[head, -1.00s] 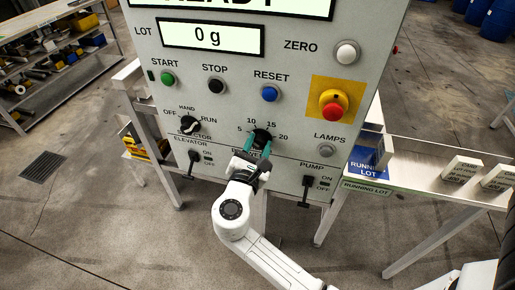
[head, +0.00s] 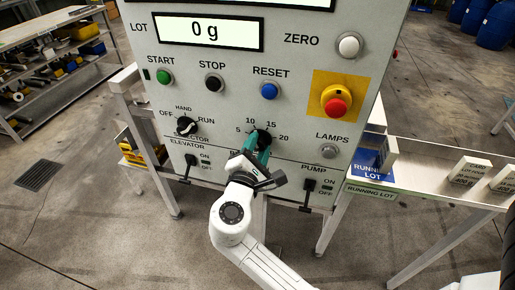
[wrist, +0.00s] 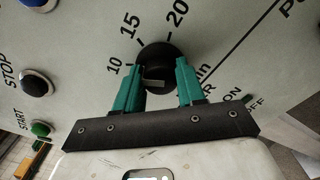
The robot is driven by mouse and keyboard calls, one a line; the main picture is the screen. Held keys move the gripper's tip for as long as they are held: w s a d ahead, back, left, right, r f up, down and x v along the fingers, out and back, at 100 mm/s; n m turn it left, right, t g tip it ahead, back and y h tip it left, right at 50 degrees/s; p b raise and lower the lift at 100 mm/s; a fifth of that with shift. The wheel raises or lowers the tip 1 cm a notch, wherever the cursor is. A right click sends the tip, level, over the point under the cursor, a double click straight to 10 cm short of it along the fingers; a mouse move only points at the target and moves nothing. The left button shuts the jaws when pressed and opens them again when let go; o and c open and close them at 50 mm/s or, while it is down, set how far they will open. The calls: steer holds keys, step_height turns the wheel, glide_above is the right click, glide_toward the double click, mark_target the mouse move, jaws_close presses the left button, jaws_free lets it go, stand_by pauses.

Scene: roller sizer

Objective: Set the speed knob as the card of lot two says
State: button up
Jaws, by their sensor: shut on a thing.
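The speed knob (head: 264,136) is a black dial on the grey panel, with 5, 10, 15 and 20 around it. It also shows in the wrist view (wrist: 158,60). My gripper (wrist: 158,76) has its two green fingers on either side of the knob and is shut on it. The head view shows my gripper (head: 261,149) below the knob, partly covering its lower side. I cannot tell exactly which number the knob points to. The lot cards (head: 468,171) stand on the shelf at right; their print is too small to read surely.
The selector knob (head: 187,126) is left of the speed knob. Elevator (head: 191,163) and pump (head: 309,188) switches sit low on the panel. A red emergency button (head: 337,103) on yellow is at right. The display (head: 208,31) reads 0 g.

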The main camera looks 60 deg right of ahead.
steer(key=o, duration=1.1)
steer(key=shift+c, duration=0.2)
steer(key=b+v, duration=0.1)
steer(key=v, duration=1)
steer(key=s+d+f+m+g+y, duration=0.1)
steer(key=s+f+m+g+y, duration=0.1)
steer(key=s+f+m+y, duration=0.55)
steer(key=s+d+f+m+g+y, duration=0.2)
steer(key=s+f+y, duration=0.2)
steer(key=f, duration=0.7)
steer(key=s+a+f+m+g+y, duration=0.1)
steer(key=s+a+f+m+y, duration=0.2)
steer(key=s+a+y, duration=0.1)
steer(key=shift+s+a+f+y, duration=0.3)
steer(key=shift+a+y, duration=0.35)
steer(key=shift+a, duration=0.55)
